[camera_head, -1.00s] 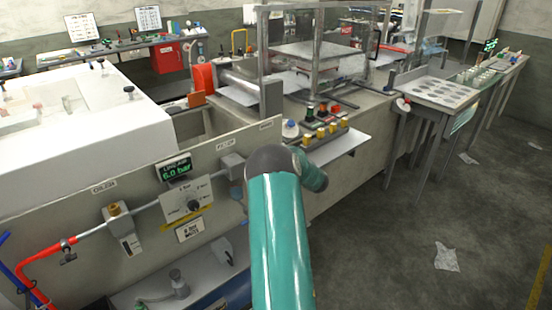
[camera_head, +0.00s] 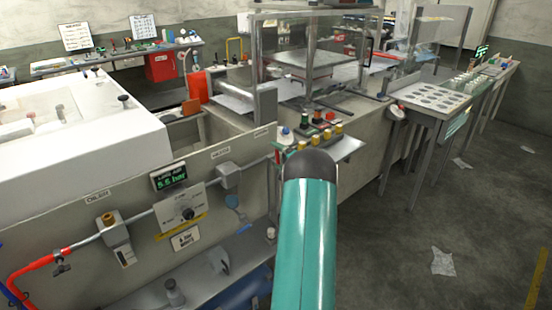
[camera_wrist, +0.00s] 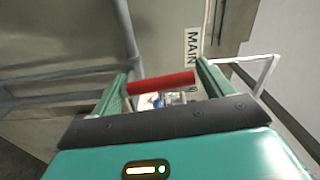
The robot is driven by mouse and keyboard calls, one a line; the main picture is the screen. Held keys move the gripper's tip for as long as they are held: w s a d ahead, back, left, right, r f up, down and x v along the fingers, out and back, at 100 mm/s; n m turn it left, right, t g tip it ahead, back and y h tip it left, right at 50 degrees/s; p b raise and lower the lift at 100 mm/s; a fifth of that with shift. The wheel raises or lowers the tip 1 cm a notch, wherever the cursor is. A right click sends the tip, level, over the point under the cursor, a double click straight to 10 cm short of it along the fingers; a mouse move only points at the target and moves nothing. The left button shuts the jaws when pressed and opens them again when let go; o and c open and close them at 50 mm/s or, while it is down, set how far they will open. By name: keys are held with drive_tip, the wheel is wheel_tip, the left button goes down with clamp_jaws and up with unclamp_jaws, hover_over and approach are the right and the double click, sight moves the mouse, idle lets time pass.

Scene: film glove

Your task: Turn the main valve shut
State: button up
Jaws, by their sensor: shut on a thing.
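In the wrist view, the red bar handle of the main valve (camera_wrist: 160,82) lies crosswise between the two green fingers of my gripper (camera_wrist: 167,70). My gripper is shut on it. A sign reading MAIN (camera_wrist: 192,48) is on the surface just beyond, beside a grey pipe (camera_wrist: 125,35). In the head view, my teal arm hides the gripper and the valve. A display (camera_head: 169,177) on the panel there reads about 5.5 bar.
The panel carries a grey pipe (camera_head: 147,217), a dial plate (camera_head: 181,208) and a red hose (camera_head: 35,267). The floor at right is open, with scraps of paper (camera_head: 443,262).

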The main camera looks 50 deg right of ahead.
drive_tip(key=shift+m, duration=0.6)
drive_tip(key=shift+d+r, duration=0.1)
drive_tip(key=o, duration=1.3)
drive_tip(key=shift+d, duration=0.1)
drive_tip(key=shift+s, duration=0.1)
drive_tip(key=v, duration=1.3)
drive_tip(key=shift+s, duration=0.3)
